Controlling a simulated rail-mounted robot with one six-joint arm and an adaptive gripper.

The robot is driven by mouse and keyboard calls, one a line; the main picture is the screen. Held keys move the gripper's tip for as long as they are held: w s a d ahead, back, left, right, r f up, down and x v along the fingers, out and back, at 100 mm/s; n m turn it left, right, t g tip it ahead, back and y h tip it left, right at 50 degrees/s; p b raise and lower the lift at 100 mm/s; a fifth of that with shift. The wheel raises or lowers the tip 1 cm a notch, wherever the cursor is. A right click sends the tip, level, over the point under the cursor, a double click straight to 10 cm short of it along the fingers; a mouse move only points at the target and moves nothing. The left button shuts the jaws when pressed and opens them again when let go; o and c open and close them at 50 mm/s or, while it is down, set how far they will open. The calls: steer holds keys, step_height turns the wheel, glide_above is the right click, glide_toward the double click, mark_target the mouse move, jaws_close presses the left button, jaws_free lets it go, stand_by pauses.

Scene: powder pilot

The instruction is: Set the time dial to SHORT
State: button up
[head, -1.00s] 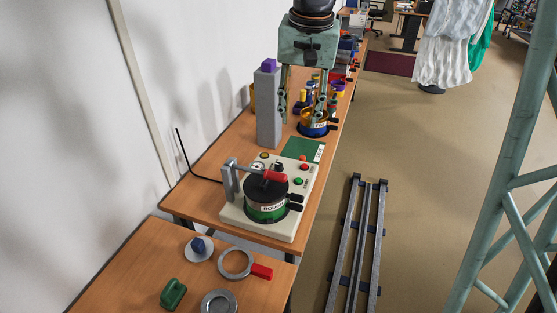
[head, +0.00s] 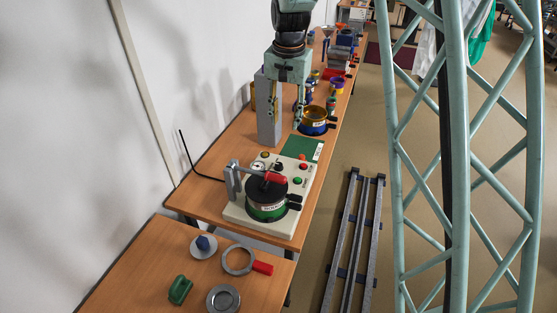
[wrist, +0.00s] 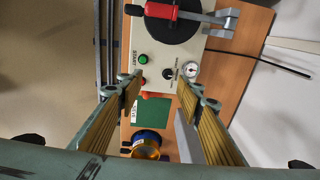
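The time dial, which I take to be the small black knob (wrist: 168,75), sits on the cream machine's panel beside a white-faced gauge (wrist: 190,69). Its lettering and pointer are too small to read. The cream machine (head: 244,215) carries a black-lidded green pot (head: 264,206) with a red-handled clamp over it. My gripper (head: 286,118) is open and empty, pointing down above the table beyond the machine. In the wrist view my gripper (wrist: 160,84) has its fingers spread, with the knob between and beyond the tips. No contact with the knob shows.
A grey block (head: 268,112) stands close by the left finger. A blue-and-yellow pot (head: 314,122) stands to the right. Loose parts lie on the front table (head: 135,275).

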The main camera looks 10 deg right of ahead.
steer(key=w+f+p, duration=0.3)
steer(key=w+f, duration=0.2)
steer(key=m+g+p, duration=0.1)
steer(key=m+p, duration=0.1)
steer(key=p, duration=0.2)
glide_above(279, 164)
step_height(279, 164, down, 10)
steer(key=shift+a, duration=0.15)
steer(key=shift+s+f, duration=0.15)
steer(key=shift+f+p, duration=0.8)
steer(key=shift+f, duration=5.95)
steer(key=shift+c, duration=0.7)
steer(key=c, duration=0.7)
